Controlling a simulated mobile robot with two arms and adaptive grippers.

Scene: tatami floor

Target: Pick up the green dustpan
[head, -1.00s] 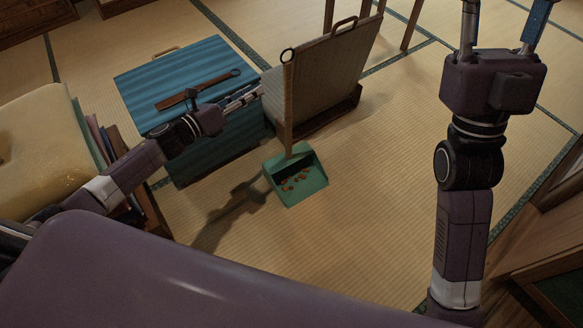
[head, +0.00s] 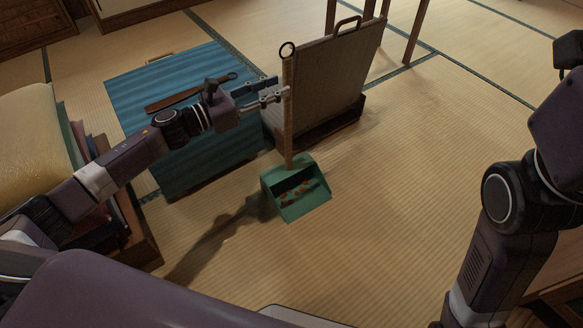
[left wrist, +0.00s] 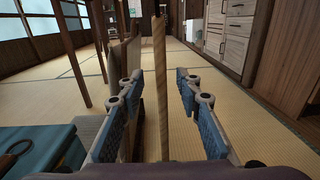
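The green dustpan (head: 297,196) stands on the tatami with its long wooden handle (head: 288,130) upright and a dark ring at the top. Brown bits lie in its pan. My left gripper (head: 281,88) is at the upper part of the handle. In the left wrist view the gripper (left wrist: 159,76) is open, with the handle (left wrist: 160,60) upright between the fingers and a gap on both sides. The pan is out of that view. My right arm shows at the right of the head view, its fingers outside the picture.
A blue striped chest (head: 215,150) with a brown wooden tool (head: 178,97) on it stands left of the dustpan. A woven panel with a carrying handle (head: 335,75) stands close behind the dustpan handle. A yellow cushion (head: 35,135) is at far left. Tatami right of the dustpan is clear.

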